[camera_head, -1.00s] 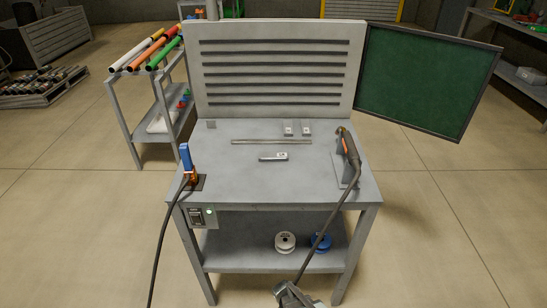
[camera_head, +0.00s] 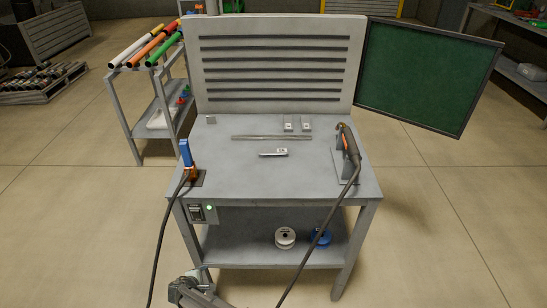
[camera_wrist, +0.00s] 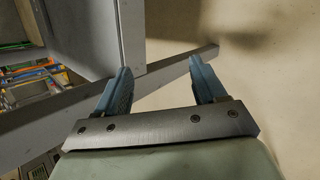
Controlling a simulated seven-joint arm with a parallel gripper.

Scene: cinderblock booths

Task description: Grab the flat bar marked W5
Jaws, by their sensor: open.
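A short flat bar (camera_head: 272,153) with a small white label lies on the middle of the grey workbench (camera_head: 235,180). A longer thin bar (camera_head: 271,138) lies behind it. Two small labelled pieces (camera_head: 288,124) (camera_head: 306,124) stand farther back. The labels are too small to read, so I cannot tell which thing is W5. My gripper (camera_wrist: 160,65) is open and empty in the wrist view, its blue fingers apart over a grey beam and the floor. The bars are not in the wrist view. In the head view, part of my arm shows low, in front of the bench.
A blue-and-orange tool (camera_head: 187,163) stands at the bench's left edge; a corded torch (camera_head: 347,145) rests at the right. Their cables hang down in front. A white spool (camera_head: 285,238) and a blue spool (camera_head: 321,238) sit on the lower shelf. A slatted back panel closes the rear.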

